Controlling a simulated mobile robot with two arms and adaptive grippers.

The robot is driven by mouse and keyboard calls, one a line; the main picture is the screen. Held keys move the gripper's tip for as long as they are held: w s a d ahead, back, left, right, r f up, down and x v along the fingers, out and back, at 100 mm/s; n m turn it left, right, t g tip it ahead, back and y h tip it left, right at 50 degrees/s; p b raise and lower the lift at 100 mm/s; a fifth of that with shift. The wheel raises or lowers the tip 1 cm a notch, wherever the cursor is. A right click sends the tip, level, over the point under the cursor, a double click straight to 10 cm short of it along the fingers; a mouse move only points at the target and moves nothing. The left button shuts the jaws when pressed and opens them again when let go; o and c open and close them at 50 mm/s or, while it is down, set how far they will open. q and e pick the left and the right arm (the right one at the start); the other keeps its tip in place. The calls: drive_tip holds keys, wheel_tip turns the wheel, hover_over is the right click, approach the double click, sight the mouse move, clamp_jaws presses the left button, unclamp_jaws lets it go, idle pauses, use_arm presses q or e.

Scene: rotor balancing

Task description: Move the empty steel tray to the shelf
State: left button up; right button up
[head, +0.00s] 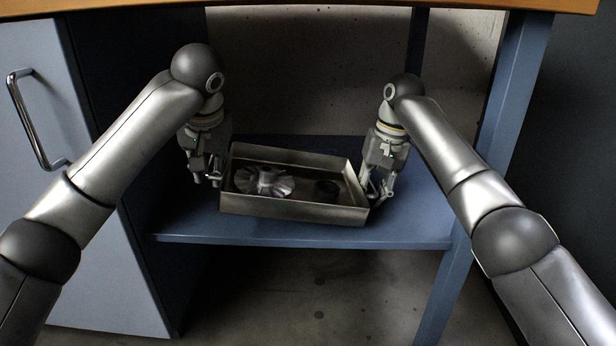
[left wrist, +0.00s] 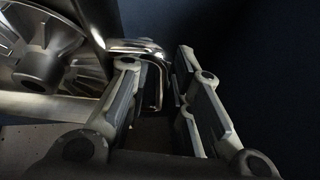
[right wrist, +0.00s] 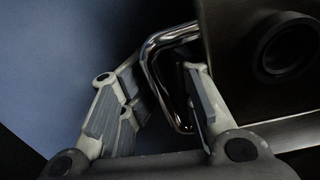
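The steel tray (head: 290,209) rests on the blue shelf (head: 300,232) under the bench. It is not empty: a finned metal rotor (head: 264,182) lies in its left part and a dark round piece (head: 326,188) in its right part. My left gripper (head: 215,180) is at the tray's left end, its open fingers on either side of a bent metal handle (left wrist: 157,85). My right gripper (head: 376,190) is at the right end, also open, with the other handle (right wrist: 160,75) between its fingers. The rotor (left wrist: 45,60) and round piece (right wrist: 288,48) also show in the wrist views.
A grey cabinet (head: 75,240) with a bar handle (head: 32,125) stands at the left. A blue leg (head: 515,90) bounds the shelf at the right. The wooden bench top (head: 330,5) is above. Bare shelf shows in front of the tray and at its right.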

drive_tip(key=shift+a+f, duration=0.3)
drive_tip(key=shift+f, duration=0.1)
drive_tip(key=shift+r, duration=0.6)
drive_tip(key=r, duration=0.2)
drive_tip(key=d+r, duration=0.1)
drive_tip(key=r, duration=0.4)
drive_tip(key=shift+d+r, duration=0.25)
drive_tip(key=shift+r, duration=0.05)
use_arm(q)
drive_tip(key=shift+s+d+r, duration=0.1)
drive_tip(key=shift+d+r, duration=0.05)
drive_tip(key=shift+d, duration=0.25)
drive_tip(key=a+p, duration=0.2)
drive_tip(key=a, duration=0.4)
drive_tip(key=shift+s+a, duration=0.25)
drive_tip(key=shift+s, duration=0.05)
use_arm(e)
drive_tip(key=shift+d+r, duration=0.25)
drive_tip(key=shift+r, duration=0.75)
